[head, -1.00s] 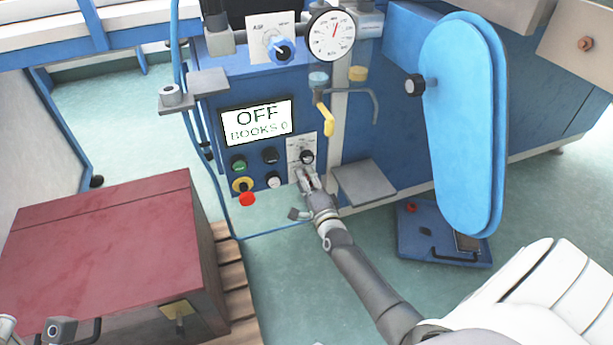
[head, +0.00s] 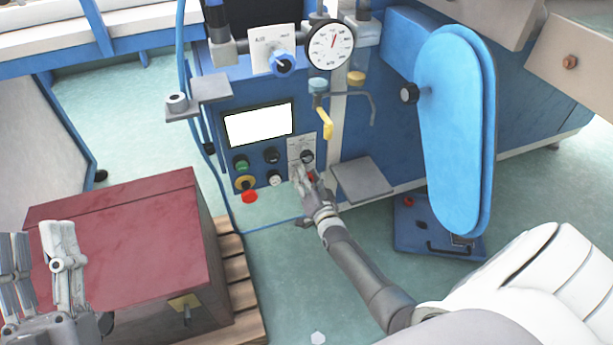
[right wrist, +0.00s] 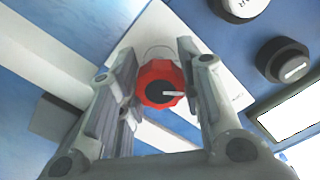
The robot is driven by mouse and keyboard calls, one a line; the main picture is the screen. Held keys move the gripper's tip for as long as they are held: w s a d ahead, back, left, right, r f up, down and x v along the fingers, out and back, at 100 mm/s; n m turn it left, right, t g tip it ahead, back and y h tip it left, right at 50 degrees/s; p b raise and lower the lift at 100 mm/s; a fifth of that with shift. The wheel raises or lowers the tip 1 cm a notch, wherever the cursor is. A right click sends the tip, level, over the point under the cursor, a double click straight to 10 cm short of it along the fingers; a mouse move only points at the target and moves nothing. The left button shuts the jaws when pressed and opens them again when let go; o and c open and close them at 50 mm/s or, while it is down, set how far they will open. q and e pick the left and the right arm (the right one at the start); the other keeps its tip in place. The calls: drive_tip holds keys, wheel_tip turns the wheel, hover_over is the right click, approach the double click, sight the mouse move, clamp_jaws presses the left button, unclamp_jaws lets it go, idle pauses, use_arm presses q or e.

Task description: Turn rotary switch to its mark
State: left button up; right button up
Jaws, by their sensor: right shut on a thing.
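The rotary switch is a red knob (right wrist: 162,84) with a dark centre and a white pointer line. It sits on a white label plate in the right wrist view, where the pointer points right. I cannot make out the mark on the plate. My left gripper (head: 37,235) is open and empty, over the dark red box.
A grey plate (head: 364,179) juts out right of my right gripper. A dark red box (head: 125,235) stands at left.

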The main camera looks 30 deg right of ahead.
use_arm(q)
drive_tip(key=shift+w+f+g, duration=0.6)
drive_tip(key=shift+f+g, duration=0.1)
drive_tip(key=shift+f, duration=0.2)
use_arm(e)
drive_tip(key=shift+f+n, duration=0.1)
drive_tip(key=shift+n, duration=0.7)
drive_tip(key=o, duration=1)
drive_tip(key=shift+o, duration=0.2)
drive_tip(key=v, duration=1.2)
